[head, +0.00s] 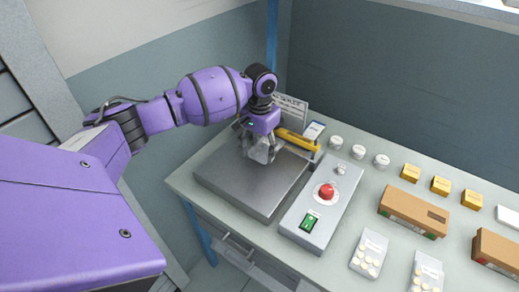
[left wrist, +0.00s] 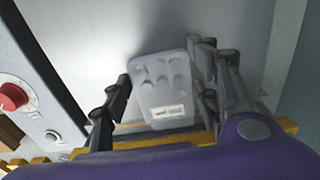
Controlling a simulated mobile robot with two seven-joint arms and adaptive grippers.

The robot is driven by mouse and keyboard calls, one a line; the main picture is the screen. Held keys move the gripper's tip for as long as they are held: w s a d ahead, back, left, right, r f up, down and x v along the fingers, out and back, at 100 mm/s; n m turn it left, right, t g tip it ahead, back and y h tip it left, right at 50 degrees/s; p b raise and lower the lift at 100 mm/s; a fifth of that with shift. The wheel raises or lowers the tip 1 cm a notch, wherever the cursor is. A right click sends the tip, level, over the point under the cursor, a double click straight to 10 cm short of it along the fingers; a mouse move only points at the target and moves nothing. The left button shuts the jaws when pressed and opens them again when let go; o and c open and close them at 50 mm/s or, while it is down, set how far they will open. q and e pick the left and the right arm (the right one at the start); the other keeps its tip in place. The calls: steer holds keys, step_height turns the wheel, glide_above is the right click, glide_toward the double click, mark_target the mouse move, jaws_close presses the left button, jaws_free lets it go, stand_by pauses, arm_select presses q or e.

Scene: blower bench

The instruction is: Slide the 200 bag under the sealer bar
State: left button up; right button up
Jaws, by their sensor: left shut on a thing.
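My left gripper (head: 262,157) is shut on a translucent bag (left wrist: 162,80), over the back part of the grey metal plate (head: 236,187). In the left wrist view the bag lies between the dark fingers, with faint round shapes inside and a small white label whose print I cannot read. A yellow bar (head: 297,140), which looks like the sealer bar, runs along the back of the plate, partly hidden by the gripper. I cannot tell whether the bag is under the bar or touches the plate. My right gripper is not in view.
Two bags of tablets (head: 369,252) (head: 425,271) lie at the front. Cartons (head: 412,211), small yellow boxes (head: 440,185) and white round tubs (head: 359,152) stand further right.

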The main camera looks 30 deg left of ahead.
arm_select(q)
steer(key=shift+f, duration=0.15)
stand_by(0.4)
steer(key=o, duration=1.4)
step_height(320, 180, up, 12)
